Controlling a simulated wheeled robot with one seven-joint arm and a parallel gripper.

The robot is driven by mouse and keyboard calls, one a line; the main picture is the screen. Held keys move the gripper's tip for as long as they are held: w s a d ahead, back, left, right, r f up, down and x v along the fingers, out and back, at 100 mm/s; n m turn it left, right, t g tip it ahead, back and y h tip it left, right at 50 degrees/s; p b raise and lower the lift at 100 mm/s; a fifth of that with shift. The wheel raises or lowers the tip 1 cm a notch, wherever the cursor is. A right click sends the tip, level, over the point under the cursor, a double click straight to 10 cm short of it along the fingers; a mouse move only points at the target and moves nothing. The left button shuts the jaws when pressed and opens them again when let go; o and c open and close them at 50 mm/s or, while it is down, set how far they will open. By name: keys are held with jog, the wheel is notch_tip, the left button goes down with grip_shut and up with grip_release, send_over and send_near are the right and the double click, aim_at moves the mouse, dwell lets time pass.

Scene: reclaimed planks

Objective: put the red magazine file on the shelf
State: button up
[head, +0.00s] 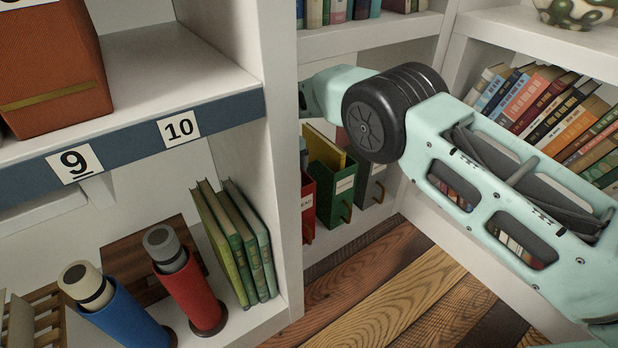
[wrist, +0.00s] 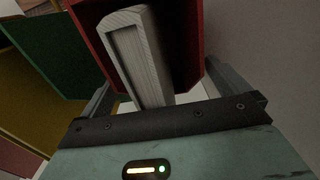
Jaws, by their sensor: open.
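The red magazine file (head: 308,208) stands on the low shelf right of the white post, partly cut off by that post in the head view. In the wrist view the red file (wrist: 188,52) is close ahead, with a pale grey-white block of papers inside it. My gripper (wrist: 160,92) is open, with one finger to each side of the file's near end. I cannot tell whether the fingers touch it. In the head view my arm reaches in from the right, and the fingers are not visible.
A green file (head: 328,192) with a yellow folder and a grey file (head: 370,182) stand right of the red one. The left bay holds green books (head: 240,240), a red cylinder (head: 190,290) and a blue cylinder (head: 125,318). An orange-brown box (head: 52,70) sits above labels 9 and 10.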

jog(key=s+d+p, duration=0.4)
jog(key=s+d, duration=0.4)
jog(key=s, duration=0.3)
jog(key=s+d+p, duration=0.4)
jog(key=s+d, duration=0.3)
jog(key=s, duration=0.5)
jog(key=w+d+r+m, duration=0.2)
jog(key=w+d+r, duration=0.2)
jog(key=d+r, duration=0.4)
jog(key=s+a+r+n+y+p, duration=0.1)
jog(key=s+a+r, duration=0.2)
jog(key=s+r, duration=0.35)
jog(key=s+a+r+y, duration=0.15)
jog(key=s+r, duration=0.25)
jog(key=r, duration=0.5)
jog(key=s+d+r+n+h+p, duration=0.1)
jog(key=s+d+r+n+h, duration=0.1)
jog(key=s+r, duration=0.75)
notch_tip(320, 180, up, 37)
jog(key=s+p, duration=0.2)
jog(key=p, duration=3.6)
